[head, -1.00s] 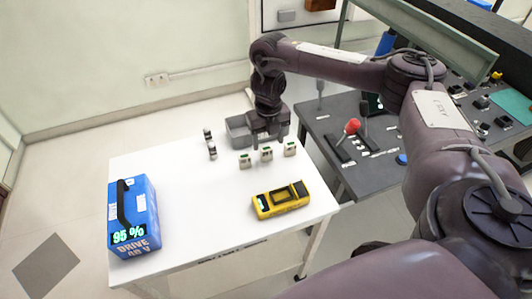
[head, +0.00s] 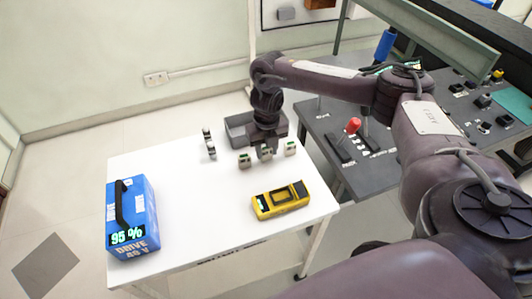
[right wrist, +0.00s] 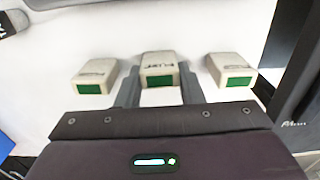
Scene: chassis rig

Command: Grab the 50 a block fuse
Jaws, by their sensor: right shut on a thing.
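Three small pale block fuses with green end faces stand in a row on the white table: a left one (head: 244,161), a middle one (head: 266,155) and a right one (head: 290,149). Their ratings are too small or blurred to read. My right gripper (head: 265,148) is down at the middle fuse. In the right wrist view its two fingers are on either side of the middle fuse (right wrist: 159,69), shut on it. The left fuse (right wrist: 96,77) and right fuse (right wrist: 231,70) stand apart outside the fingers. My left gripper is not in view.
A grey bin (head: 238,131) stands behind the fuses. Dark-and-white small parts (head: 209,145) are left of them. A yellow device (head: 281,200) lies in front, and a blue battery box (head: 132,217) stands at the left. A control console (head: 338,125) is at the right. The table's middle left is clear.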

